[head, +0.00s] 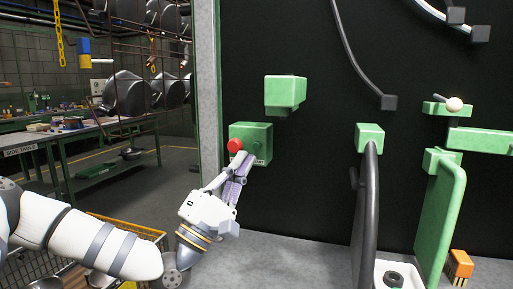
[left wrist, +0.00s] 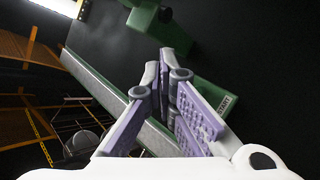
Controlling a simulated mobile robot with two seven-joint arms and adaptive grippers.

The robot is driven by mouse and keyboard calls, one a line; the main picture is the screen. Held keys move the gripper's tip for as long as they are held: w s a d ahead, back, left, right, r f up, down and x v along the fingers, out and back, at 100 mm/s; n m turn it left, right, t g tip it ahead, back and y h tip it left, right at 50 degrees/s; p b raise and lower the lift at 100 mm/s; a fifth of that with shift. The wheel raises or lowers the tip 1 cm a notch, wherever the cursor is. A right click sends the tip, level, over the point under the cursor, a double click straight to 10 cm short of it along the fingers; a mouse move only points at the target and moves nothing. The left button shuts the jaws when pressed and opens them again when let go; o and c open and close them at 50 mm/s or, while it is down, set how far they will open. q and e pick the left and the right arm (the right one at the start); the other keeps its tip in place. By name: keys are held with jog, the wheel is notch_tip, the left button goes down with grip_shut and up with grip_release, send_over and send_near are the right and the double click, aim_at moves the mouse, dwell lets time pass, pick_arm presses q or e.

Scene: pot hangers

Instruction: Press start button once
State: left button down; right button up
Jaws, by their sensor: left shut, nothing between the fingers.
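A green control box (head: 251,132) is mounted on the dark panel at the left end of the machine. A red round button (head: 234,145) sticks out on its left side. A dark green button (head: 257,144) sits to the right of it, above a small white label. My left gripper (head: 245,153) is shut and empty, its fingertips in front of the box just below and between the two buttons. Contact cannot be told. In the left wrist view, the shut fingers (left wrist: 168,62) cover most of the box front; a label reading START (left wrist: 226,105) shows beside them. My right gripper is not in view.
A green block (head: 285,92) juts out above the control box. A wire cart (head: 125,229) is at lower left, near my left arm. A side table (head: 60,137) stands further back.

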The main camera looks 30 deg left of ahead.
aim_at(257, 145)
pick_arm(q)
jog(key=w+a+b, duration=0.2)
jog(key=w, duration=0.5)
jog(key=shift+w+h+b, duration=0.3)
jog(key=shift+w, duration=0.1)
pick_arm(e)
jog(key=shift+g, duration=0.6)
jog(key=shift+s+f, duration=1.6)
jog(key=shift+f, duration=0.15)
pick_arm(q)
jog(key=shift+d+f, duration=0.1)
jog(key=shift+w, duration=0.4)
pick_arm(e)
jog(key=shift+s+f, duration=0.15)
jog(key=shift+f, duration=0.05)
